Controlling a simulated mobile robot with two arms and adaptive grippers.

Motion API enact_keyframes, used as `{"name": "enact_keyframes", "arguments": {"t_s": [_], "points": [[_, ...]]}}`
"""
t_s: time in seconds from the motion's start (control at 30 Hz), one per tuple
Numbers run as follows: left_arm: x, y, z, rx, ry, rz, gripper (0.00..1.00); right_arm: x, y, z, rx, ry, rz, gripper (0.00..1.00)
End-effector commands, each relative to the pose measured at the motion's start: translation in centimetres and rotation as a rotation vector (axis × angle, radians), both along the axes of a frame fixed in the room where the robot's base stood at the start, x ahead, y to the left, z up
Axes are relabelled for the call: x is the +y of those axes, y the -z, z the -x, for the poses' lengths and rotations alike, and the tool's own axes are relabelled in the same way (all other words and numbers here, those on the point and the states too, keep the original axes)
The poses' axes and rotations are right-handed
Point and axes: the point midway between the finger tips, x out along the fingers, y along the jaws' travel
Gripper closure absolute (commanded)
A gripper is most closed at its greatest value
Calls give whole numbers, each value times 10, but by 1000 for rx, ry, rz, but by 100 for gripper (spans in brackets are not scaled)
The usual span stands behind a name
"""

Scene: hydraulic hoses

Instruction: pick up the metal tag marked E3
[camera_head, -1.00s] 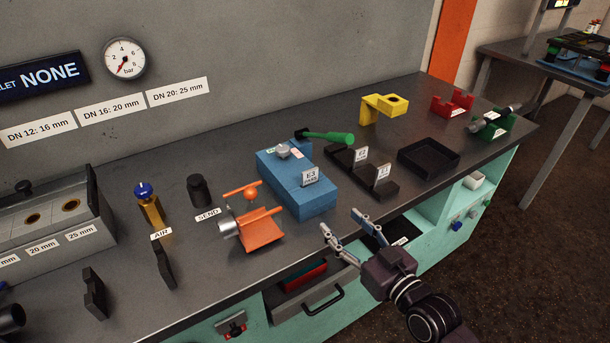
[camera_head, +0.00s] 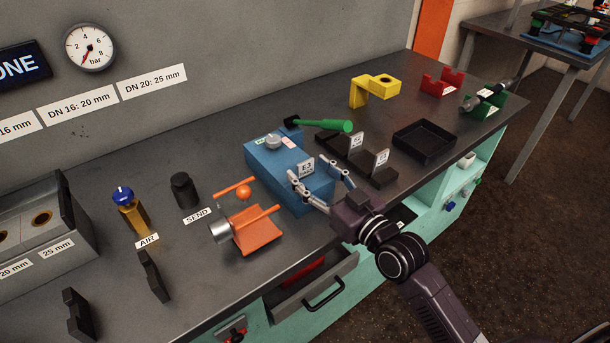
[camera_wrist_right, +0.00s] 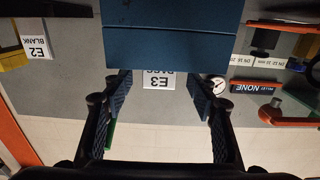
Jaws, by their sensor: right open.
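The metal tag marked E3 (camera_head: 306,168) stands upright at the front edge of the blue block (camera_head: 262,160) on the bench. In the right wrist view the tag (camera_wrist_right: 158,80) shows upside down, between the two fingers and against the blue block. My right gripper (camera_head: 316,186) is open, with one finger on each side of the tag; I cannot tell whether either touches it. In the right wrist view the open fingers (camera_wrist_right: 161,112) have a clear gap between them. My left gripper is not in view.
Two more tags (camera_head: 356,142) stand on a black rack right of the blue block. A green-handled tool (camera_head: 325,125) lies behind. An orange holder (camera_head: 255,230) stands close on the left. A black tray (camera_head: 424,141) is to the right. A drawer (camera_head: 315,285) is open below.

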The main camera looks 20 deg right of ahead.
Motion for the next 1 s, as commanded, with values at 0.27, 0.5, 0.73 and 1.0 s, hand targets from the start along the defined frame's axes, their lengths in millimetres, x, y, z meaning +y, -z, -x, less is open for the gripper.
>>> {"name": "enact_keyframes", "arguments": {"t_s": [0.27, 0.5, 0.73, 1.0], "points": [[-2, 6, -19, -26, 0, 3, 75, 8, 0, -24, -1, -2, 0, 47], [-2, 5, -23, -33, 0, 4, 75, 8, 0, -24, 0, -2, 1, 49], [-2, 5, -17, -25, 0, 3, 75, 8, 0, -24, 0, -1, 1, 75], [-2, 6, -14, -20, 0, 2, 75, 8, 0, -24, 0, -1, 1, 93]]}}
